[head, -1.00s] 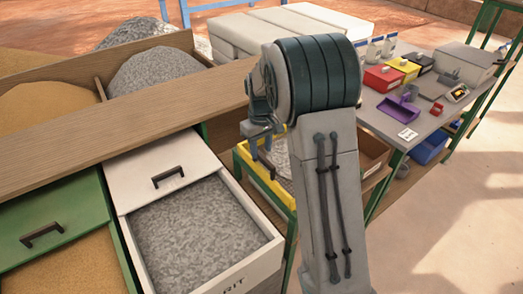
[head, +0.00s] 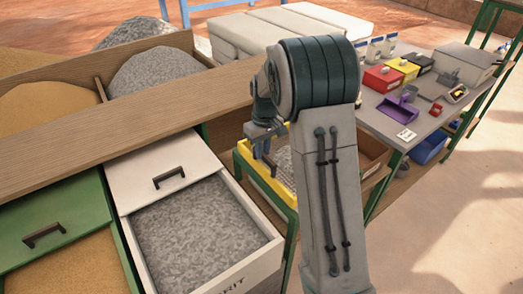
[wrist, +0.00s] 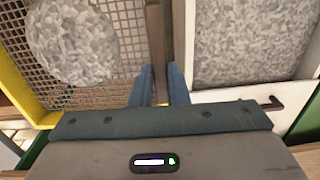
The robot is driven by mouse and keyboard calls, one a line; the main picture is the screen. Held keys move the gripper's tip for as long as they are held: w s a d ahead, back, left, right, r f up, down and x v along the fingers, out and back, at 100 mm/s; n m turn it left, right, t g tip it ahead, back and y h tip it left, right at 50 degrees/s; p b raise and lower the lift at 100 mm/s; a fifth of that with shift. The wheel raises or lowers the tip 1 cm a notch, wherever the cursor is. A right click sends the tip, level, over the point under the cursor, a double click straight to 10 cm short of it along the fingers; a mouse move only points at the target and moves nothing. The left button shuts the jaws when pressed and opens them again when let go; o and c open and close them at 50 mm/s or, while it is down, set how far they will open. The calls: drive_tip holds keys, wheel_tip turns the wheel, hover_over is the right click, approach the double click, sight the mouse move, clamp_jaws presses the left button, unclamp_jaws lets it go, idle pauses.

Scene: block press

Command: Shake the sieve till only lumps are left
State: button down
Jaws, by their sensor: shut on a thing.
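The sieve (head: 258,179) has a yellow frame and wire mesh. It sits over a brown wooden box, right of the grit bin, partly hidden by my arm. In the wrist view the sieve (wrist: 18,84) fills the left side, and a round heap of pale grey material (wrist: 72,42) lies on bare mesh. I cannot tell whether the heap is all lumps or still has fine grit. My gripper (head: 264,158) is at the sieve's near left edge. In the wrist view my gripper (wrist: 160,82) has its blue fingers shut on the sieve's rim; the grip itself is mostly hidden.
The grit bin (head: 278,247) with a white lid stands close on the left, and a green sand bin (head: 55,213) lies beyond it. A grey table (head: 382,124) with coloured boxes and small tools stands at the right. Open floor lies at the lower right.

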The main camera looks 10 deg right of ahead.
drive_tip(key=w+d+r+y+p, duration=0.1)
drive_tip(key=d+r+p, duration=0.3)
drive_tip(key=r, duration=0.4)
drive_tip(key=shift+w+d+r+g+y, duration=0.15)
drive_tip(key=shift+w+d+g+y, duration=0.25)
drive_tip(key=shift+w, duration=0.05)
drive_tip(key=c, duration=1.4)
unclamp_jaws()
drive_tip(key=shift+d, duration=0.15)
drive_tip(key=shift+a, duration=0.2)
drive_tip(key=v, duration=1.3)
drive_tip(key=shift+d+r+b, duration=0.25)
drive_tip(key=shift+r+b, duration=0.05)
drive_tip(key=shift+b, duration=0.15)
